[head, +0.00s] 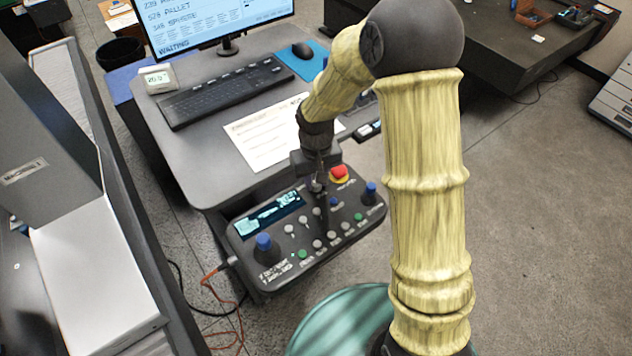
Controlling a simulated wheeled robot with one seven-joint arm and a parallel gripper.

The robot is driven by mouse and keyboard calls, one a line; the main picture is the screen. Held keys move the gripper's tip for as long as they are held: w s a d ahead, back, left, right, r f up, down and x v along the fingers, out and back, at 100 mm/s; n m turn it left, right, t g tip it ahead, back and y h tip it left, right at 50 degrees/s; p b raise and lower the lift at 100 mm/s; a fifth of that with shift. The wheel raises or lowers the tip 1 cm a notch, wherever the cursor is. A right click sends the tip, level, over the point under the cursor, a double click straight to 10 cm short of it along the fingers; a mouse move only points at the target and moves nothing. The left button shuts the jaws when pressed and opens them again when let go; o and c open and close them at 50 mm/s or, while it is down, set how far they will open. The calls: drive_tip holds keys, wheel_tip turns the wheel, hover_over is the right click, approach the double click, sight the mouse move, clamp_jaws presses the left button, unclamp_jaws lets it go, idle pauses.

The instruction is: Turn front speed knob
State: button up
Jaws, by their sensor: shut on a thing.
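The dark control box (283,262) hangs at the front edge of the grey desk, with a lit display, several small knobs and buttons, and two tall blue-topped controls. My gripper (321,205) reaches down over the middle of the box, to the right of the display. Its dark fingers are shut on a small knob there, which I take as the front speed knob. The fingers hide most of that knob, so its pointer and angle cannot be seen.
A red stop button (339,173) sits close to the right of my gripper. Blue-topped controls (264,242) (370,189) stand at the box's left and right. A paper sheet (268,135) and keyboard (225,92) lie behind. An orange cable (215,281) hangs at the left.

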drive_tip(key=m+b, duration=0.1)
drive_tip(key=m, duration=0.3)
drive_tip(key=shift+w+m+b, duration=0.1)
drive_tip(key=shift+m+b, duration=0.2)
drive_tip(key=shift+r, duration=0.1)
drive_tip(key=o, duration=1)
drive_tip(key=shift+r, duration=0.1)
wheel_tip(320, 180, up, 17)
drive_tip(key=b, duration=0.3)
drive_tip(key=shift+d, duration=0.1)
